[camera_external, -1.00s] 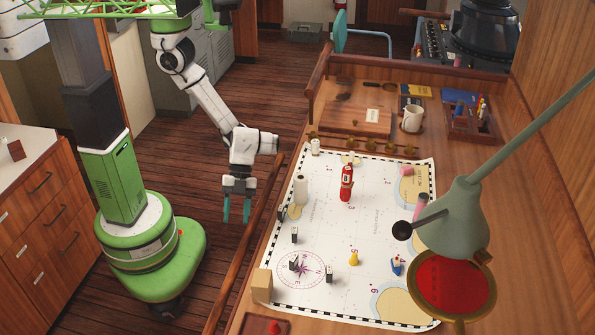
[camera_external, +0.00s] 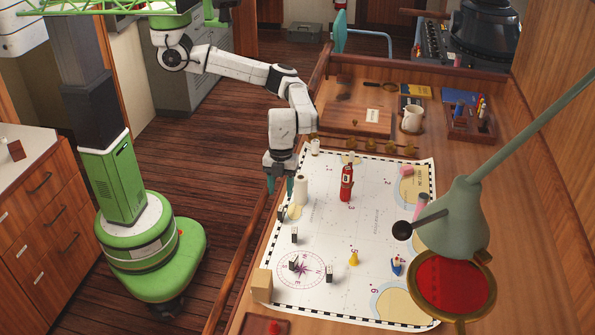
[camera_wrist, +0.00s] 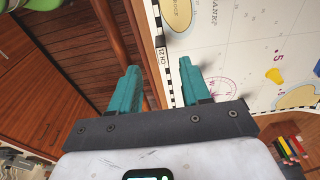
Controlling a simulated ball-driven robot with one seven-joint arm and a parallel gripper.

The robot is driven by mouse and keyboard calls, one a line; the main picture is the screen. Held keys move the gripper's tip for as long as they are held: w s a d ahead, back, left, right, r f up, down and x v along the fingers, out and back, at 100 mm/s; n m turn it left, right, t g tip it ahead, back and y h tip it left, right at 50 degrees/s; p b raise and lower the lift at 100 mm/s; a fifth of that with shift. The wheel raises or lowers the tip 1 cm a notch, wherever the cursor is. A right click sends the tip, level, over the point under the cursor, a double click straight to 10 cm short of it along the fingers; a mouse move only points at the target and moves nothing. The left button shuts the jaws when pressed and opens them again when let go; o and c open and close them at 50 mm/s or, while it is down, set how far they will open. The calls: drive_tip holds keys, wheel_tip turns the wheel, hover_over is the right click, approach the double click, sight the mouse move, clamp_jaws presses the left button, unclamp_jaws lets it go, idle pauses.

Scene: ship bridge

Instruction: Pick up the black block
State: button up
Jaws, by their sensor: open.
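Several small dark blocks with pale faces lie on the white chart (camera_external: 350,235) in the external view. One block (camera_external: 281,213) is at the chart's left edge, another (camera_external: 294,236) is below it, one (camera_external: 293,264) is on the compass rose, and one (camera_external: 329,273) is right of the rose. Which is the black block I cannot tell. My gripper (camera_external: 280,187) points down, open and empty, by the chart's upper left edge, just above the first block in the picture. In the wrist view my gripper's teal fingers (camera_wrist: 158,75) are apart with nothing between them; no black block is clearly visible there.
A white cylinder (camera_external: 301,190) stands close right of my gripper. A red bottle-like object (camera_external: 347,183), a yellow pawn (camera_external: 353,258) and a tan cube (camera_external: 262,282) are on or by the chart. A wooden rail (camera_external: 238,262) borders the table's left side. A lamp (camera_external: 455,225) overhangs the right.

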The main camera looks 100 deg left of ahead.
sight(281, 208)
drive_tip(key=f, duration=0.2)
drive_tip(key=d+f+p, duration=0.1)
drive_tip(key=f, duration=0.2)
drive_tip(key=f+p, duration=0.1)
drive_tip(key=f, duration=0.2)
drive_tip(key=shift+w+d, duration=0.1)
drive_tip(key=shift+d, duration=0.15)
drive_tip(key=shift+c, duration=0.3)
clamp_jaws()
